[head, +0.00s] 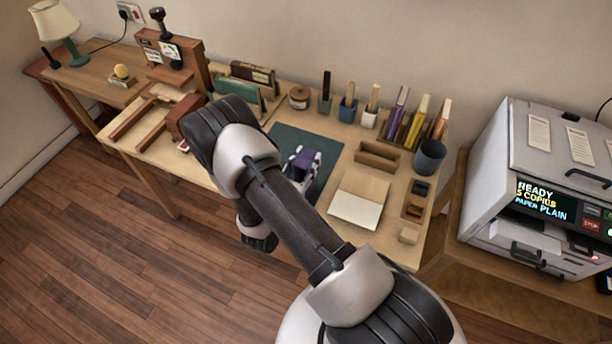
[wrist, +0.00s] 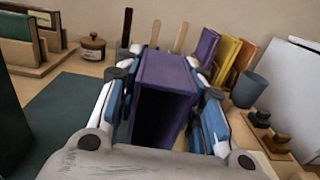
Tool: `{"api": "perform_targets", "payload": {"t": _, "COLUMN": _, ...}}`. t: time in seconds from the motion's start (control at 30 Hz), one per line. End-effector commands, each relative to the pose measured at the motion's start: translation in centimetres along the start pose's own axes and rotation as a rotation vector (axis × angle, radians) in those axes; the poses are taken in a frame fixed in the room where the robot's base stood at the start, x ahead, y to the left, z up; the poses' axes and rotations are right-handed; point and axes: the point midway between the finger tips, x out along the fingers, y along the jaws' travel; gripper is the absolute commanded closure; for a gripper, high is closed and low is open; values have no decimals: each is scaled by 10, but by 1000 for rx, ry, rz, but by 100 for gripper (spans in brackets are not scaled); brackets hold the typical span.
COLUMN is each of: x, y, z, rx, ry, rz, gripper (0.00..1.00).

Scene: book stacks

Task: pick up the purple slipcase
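The purple slipcase (wrist: 165,75) stands between the two fingers of my gripper (wrist: 164,82) in the wrist view, its dark open side facing the camera. The blue finger pads lie close along both its sides and appear to press on it. In the head view the slipcase (head: 308,156) shows as a small purple shape in my gripper (head: 301,166), over the dark green mat (head: 331,146). I cannot tell whether its base touches the mat.
Several upright books (head: 417,121), wooden tool holders and a dark cup (head: 429,157) stand behind and right. A cream board (head: 357,205) and small trays lie to the right. Green books (head: 237,90) in a rack and a wooden press stand left. A grey copier (head: 540,170) is far right.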

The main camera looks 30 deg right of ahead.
Motion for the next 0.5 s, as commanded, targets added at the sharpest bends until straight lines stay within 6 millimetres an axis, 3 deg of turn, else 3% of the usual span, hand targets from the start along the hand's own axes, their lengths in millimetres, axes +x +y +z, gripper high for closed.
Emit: {"api": "perform_targets", "payload": {"t": 0.5, "x": 0, "y": 0, "z": 0, "rx": 0, "ry": 0, "rz": 0, "gripper": 100}}
